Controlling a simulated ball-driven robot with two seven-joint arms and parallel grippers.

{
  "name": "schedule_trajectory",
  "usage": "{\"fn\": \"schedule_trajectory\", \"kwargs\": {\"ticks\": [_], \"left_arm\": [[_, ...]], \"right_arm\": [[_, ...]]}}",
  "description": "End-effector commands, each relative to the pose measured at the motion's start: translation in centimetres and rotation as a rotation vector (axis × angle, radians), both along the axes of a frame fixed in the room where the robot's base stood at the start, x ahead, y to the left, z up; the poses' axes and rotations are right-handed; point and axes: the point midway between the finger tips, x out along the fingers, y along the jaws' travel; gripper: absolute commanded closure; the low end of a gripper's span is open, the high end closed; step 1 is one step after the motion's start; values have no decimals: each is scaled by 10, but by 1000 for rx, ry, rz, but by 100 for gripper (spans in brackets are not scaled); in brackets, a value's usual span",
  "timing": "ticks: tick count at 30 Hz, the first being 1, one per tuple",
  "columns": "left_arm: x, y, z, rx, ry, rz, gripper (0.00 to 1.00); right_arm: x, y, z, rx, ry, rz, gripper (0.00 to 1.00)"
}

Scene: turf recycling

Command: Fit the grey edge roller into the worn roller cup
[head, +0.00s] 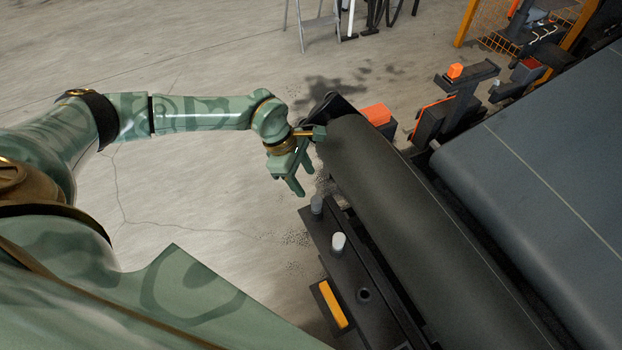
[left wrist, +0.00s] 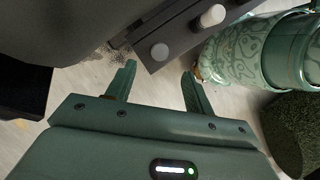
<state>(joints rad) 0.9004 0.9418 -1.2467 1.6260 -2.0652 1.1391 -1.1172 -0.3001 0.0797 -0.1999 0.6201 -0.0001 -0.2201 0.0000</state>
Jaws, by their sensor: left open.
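The grey edge roller (head: 317,204) is a short grey peg standing upright at the far end of a black rail (head: 345,262); it also shows in the left wrist view (left wrist: 160,52). A white roller (head: 338,243) stands nearer on the same rail and shows in the left wrist view (left wrist: 213,15). A round empty cup (head: 363,295) is nearer still; I cannot tell whether it is the worn one. My left gripper (head: 303,180) is open and empty, pointing down just beyond the grey roller. In the left wrist view its fingers (left wrist: 158,68) are spread, with the roller ahead between them. My right gripper is not in view.
A large dark drum or belt (head: 400,190) runs beside the rail on the right. A yellow bar (head: 333,304) is on the rail's left side. A wide grey conveyor (head: 540,150) and orange-topped parts (head: 455,71) lie farther right. Concrete floor is open to the left.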

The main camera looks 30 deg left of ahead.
Motion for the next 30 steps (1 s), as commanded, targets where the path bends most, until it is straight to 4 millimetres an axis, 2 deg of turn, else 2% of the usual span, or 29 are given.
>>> {"fn": "schedule_trajectory", "kwargs": {"ticks": [1, 3, 9, 14, 30], "left_arm": [[-1, 6, 17, 1, -4, 2, 47], [-2, 12, 32, 1, -4, 1, 47], [-5, 23, 58, 0, 0, 1, 47], [-5, 26, 63, 0, 0, 0, 47], [-5, 26, 63, -1, 4, 8, 47]], "right_arm": [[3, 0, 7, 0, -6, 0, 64], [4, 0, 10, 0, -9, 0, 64], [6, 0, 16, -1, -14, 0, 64], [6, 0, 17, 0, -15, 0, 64], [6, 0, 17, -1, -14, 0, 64]]}}
